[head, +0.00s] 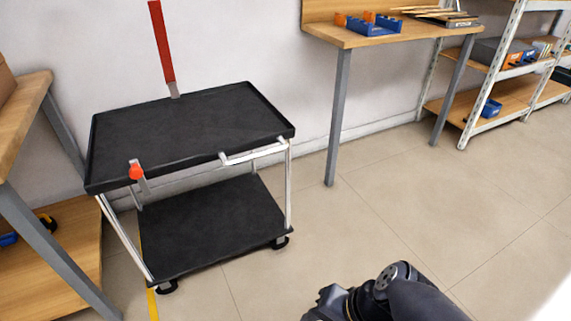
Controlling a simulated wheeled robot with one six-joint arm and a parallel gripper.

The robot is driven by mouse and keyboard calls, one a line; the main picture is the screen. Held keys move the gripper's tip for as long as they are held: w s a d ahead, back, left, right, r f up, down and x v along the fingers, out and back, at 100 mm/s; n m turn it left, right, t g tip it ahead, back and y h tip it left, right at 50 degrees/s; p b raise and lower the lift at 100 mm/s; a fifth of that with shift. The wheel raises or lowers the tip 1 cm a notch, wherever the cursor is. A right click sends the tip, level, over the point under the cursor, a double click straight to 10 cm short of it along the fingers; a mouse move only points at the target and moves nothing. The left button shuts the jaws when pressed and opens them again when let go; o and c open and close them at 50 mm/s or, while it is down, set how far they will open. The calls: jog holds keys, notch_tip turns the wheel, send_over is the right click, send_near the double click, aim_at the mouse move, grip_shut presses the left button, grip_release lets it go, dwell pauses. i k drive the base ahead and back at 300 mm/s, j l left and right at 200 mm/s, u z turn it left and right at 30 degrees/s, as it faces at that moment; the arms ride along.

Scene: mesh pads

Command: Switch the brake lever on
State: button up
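A black two-shelf cart (190,133) stands on the floor at the left, against the white wall. A short metal lever with an orange-red knob (136,171) sits at its front left edge, just below the top tray's rim; it looks like the brake lever. A long red bar (161,45) rises from the back edge of the top tray, tilted slightly left. My dark gripper (318,307) shows at the bottom edge, partly cut off, in front and to the right of the cart. It is well apart from the knob, and its fingers cannot be made out.
A wooden table (20,100) stands close at the cart's left. Another wooden table (390,37) with blue bins is behind right, beside a metal shelf rack (495,70). The tiled floor (400,195) right of the cart is clear. A metal handle (253,151) juts from the cart's front.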

aim_at(136, 172)
jog(key=k+u, duration=0.1)
jog(key=u, duration=1.35)
